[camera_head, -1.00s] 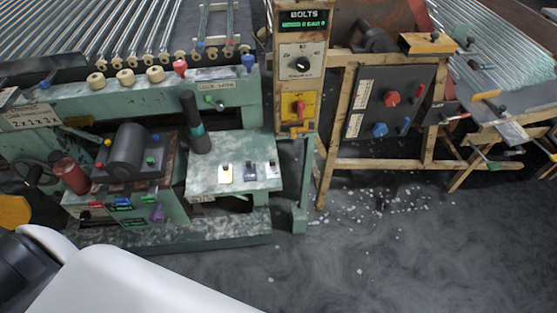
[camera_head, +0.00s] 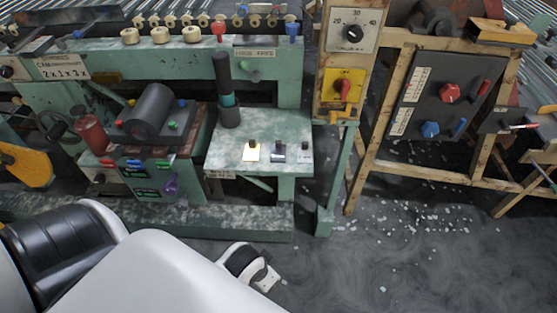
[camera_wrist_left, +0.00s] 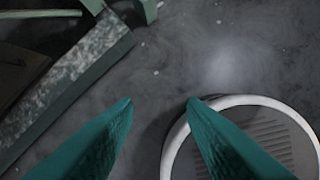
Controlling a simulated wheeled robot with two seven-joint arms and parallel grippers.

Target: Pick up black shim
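Three small knobbed shims stand in a row on the green shelf (camera_head: 235,135) in the head view. The left one (camera_head: 252,153) is pale yellow, the middle one (camera_head: 278,153) silvery and dark, the right one (camera_head: 305,152) grey with a dark top. I cannot tell for certain which is the black shim. My left gripper (camera_wrist_left: 160,100) is open and empty in the left wrist view, its teal fingers apart above the grey floor, away from the shelf. Its fingers do not show in the head view. My right gripper is not in view.
A dark cylinder with a teal band (camera_head: 228,100) stands at the shelf's back left. A dark roller (camera_head: 150,110) sits further left. White bits litter the open floor (camera_head: 400,230).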

